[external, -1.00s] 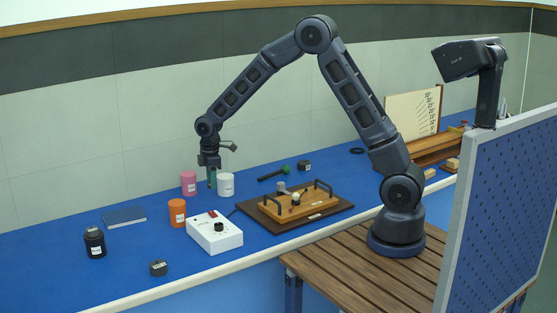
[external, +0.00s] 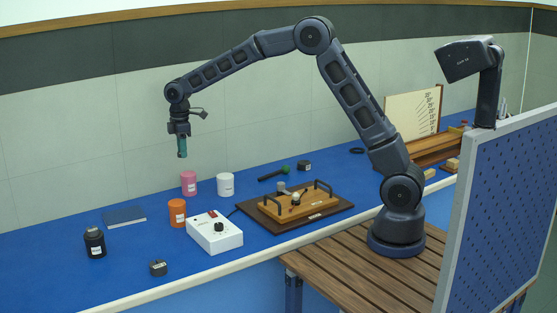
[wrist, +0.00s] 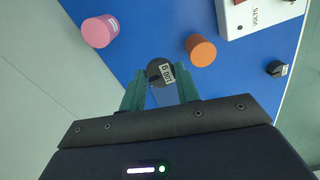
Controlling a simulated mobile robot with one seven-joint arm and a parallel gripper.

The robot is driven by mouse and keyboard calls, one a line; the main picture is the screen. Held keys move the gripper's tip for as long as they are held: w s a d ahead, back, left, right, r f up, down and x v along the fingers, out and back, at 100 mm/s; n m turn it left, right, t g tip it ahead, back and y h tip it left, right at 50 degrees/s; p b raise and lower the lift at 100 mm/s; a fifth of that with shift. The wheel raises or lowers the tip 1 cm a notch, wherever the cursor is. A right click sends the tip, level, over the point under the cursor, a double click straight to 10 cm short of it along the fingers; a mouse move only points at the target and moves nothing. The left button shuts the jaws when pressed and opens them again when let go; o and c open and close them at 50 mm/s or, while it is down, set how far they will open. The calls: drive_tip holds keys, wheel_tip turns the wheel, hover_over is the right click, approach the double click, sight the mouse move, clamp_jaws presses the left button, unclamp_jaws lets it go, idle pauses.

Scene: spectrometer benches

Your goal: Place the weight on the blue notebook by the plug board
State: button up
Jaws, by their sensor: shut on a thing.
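The weight cannot be made out at the fingertips in the external view. A blue notebook (external: 124,216) lies flat on the blue bench near the wall, to the left of and below my gripper; nothing is on it. I cannot tell which thing is the plug board; a wooden board with handles (external: 270,208) sits right of centre.
A pink canister (external: 188,183), white canister (external: 226,184) and orange canister (external: 177,212) stand near a white dial box (external: 215,235). A black jar (external: 94,243) stands in front of the notebook. Other dark weights lie at the front (external: 158,269) and back (external: 304,165).

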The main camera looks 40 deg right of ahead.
hover_over(134, 216)
wheel_tip(134, 216, down, 19)
drive_tip(key=shift+f, duration=0.1)
idle(0.6)
drive_tip(key=shift+f, duration=0.1)
drive_tip(key=o, duration=1)
wheel_tip(134, 216, up, 12)
drive_tip(key=shift+r, duration=0.15)
